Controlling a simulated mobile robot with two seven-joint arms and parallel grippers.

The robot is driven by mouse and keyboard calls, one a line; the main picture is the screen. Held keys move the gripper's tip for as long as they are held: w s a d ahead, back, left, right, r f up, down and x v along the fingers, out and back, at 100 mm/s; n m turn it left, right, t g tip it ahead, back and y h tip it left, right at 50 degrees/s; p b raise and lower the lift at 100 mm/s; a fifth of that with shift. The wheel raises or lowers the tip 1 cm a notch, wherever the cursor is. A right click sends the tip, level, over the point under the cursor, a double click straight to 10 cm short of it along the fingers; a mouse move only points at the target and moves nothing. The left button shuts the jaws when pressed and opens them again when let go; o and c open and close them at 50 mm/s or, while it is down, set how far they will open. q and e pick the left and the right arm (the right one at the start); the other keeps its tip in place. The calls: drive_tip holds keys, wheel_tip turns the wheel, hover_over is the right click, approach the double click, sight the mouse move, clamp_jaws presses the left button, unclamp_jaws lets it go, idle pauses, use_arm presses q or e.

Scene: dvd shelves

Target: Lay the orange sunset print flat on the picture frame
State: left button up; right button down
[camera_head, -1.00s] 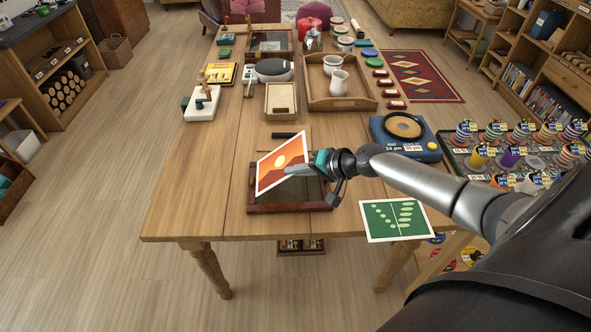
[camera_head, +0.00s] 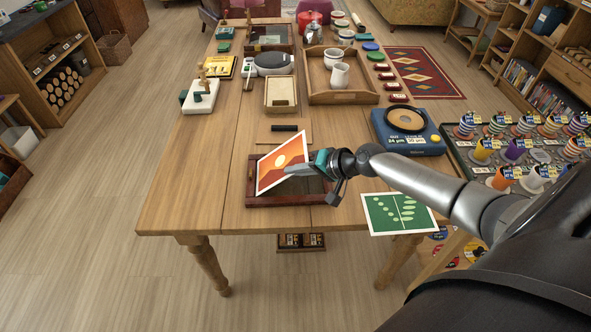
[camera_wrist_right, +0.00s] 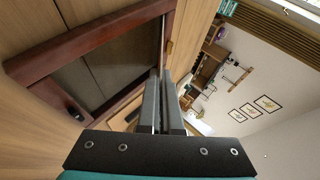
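The orange sunset print (camera_head: 280,168) has a white border and a pale sun. My right gripper (camera_head: 300,169) is shut on its right part and holds it tilted above the picture frame. The picture frame (camera_head: 285,200) lies on the table near its front edge, with a dark red-brown rim and a grey inside; the print hides part of it. In the right wrist view the gripper fingers (camera_wrist_right: 160,105) are close together, with the print seen nearly edge-on. The frame's rim (camera_wrist_right: 95,35) shows to their left there. My left gripper is not in view.
A green leaf print (camera_head: 398,213) lies at the table's front right corner. A blue scale (camera_head: 407,131) stands behind it. A black bar (camera_head: 284,128) lies behind the frame. A wooden tray (camera_head: 345,98) with white cups is farther back. The table left of the frame is clear.

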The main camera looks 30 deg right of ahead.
drive_tip(key=shift+f, duration=0.15)
drive_tip(key=c, duration=1.5)
unclamp_jaws()
drive_tip(key=o, duration=0.5)
drive_tip(key=shift+s, duration=0.1)
drive_tip(key=p+v, duration=0.3)
drive_tip(key=v, duration=1.2)
drive_tip(key=shift+p, duration=0.3)
drive_tip(key=shift+d, duration=0.1)
